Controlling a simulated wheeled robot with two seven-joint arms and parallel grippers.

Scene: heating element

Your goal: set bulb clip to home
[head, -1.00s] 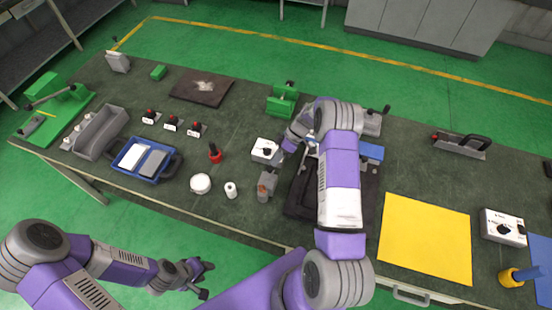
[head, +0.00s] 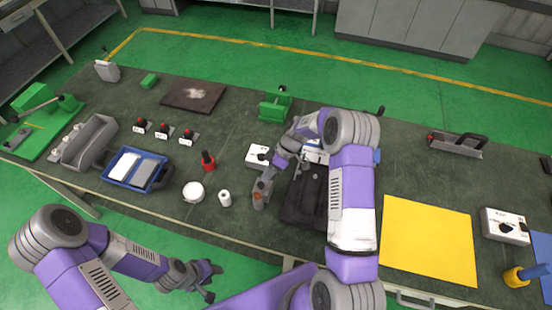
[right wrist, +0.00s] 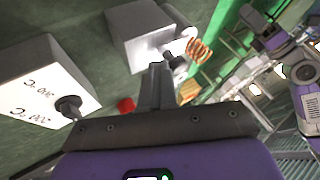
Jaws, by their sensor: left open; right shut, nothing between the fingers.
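My right gripper (head: 268,176) is shut and empty, low over the bench beside a small grey block (head: 258,197). In the right wrist view the shut fingers (right wrist: 158,70) point at a grey block (right wrist: 140,34) with a dark knob or clip (right wrist: 175,62) and a copper coil (right wrist: 196,56) beside it. The fingertips look close to the dark part; I cannot tell whether they touch. I cannot make out for sure which part is the bulb clip. A white box with a black knob (head: 258,155) stands just behind the gripper. My left gripper (head: 204,280) is open, in front of the bench.
A black tray (head: 300,205) lies under my right forearm. A white cup (head: 193,192), a white roll (head: 225,198) and a red-based tool (head: 208,162) stand to the left. A yellow sheet (head: 428,240) lies at the right. A green stand (head: 275,104) is behind.

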